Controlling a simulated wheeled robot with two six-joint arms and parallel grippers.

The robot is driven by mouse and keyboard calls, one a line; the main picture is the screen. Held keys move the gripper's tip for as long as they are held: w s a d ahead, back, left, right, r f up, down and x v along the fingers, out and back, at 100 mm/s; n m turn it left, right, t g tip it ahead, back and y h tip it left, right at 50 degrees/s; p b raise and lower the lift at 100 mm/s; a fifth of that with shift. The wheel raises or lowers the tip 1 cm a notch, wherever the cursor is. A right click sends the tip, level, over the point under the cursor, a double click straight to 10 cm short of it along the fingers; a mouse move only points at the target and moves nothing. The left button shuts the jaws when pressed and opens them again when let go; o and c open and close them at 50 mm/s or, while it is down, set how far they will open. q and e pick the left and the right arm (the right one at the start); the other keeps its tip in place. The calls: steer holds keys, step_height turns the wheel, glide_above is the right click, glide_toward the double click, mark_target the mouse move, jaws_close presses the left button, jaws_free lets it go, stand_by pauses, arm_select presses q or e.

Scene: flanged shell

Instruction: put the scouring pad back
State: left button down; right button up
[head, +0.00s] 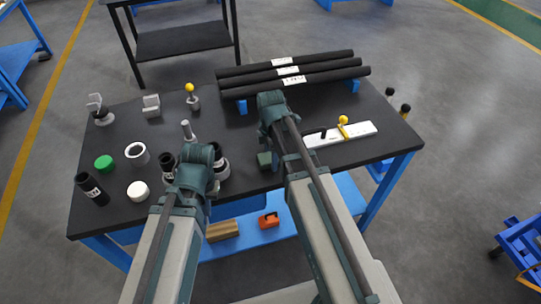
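A small dull green block (264,159), which looks like the scouring pad, shows at the left side of my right arm over the black tabletop (240,130). I cannot tell whether it rests on the table or touches the gripper. My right gripper (270,140) is mostly hidden behind its own arm, and its fingers cannot be made out. My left gripper (212,188) is low at the front of the table beside a grey-and-black round part (221,168). Its fingers are also hidden by the wrist.
Black tubes (290,75) lie along the back on blue supports. A white plate (340,134) with a yellow-knobbed clamp lies at right. At left are a green disc (104,163), white ring (137,153), white cap (138,190) and black cylinder (92,188). A lower shelf holds an orange item (268,220).

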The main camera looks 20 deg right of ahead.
steer(key=shift+o, duration=0.4)
steer(key=shift+r, duration=0.1)
step_height(320, 180, up, 12)
steer(key=p, duration=1.3)
steer(key=s+a+m+h, duration=0.1)
steer(key=s+a+m, duration=1)
steer(key=s+m, duration=0.3)
steer(key=shift+s+r+m+b, duration=0.15)
steer(key=shift+s+m+b, duration=0.05)
steer(key=shift+m+b, duration=0.15)
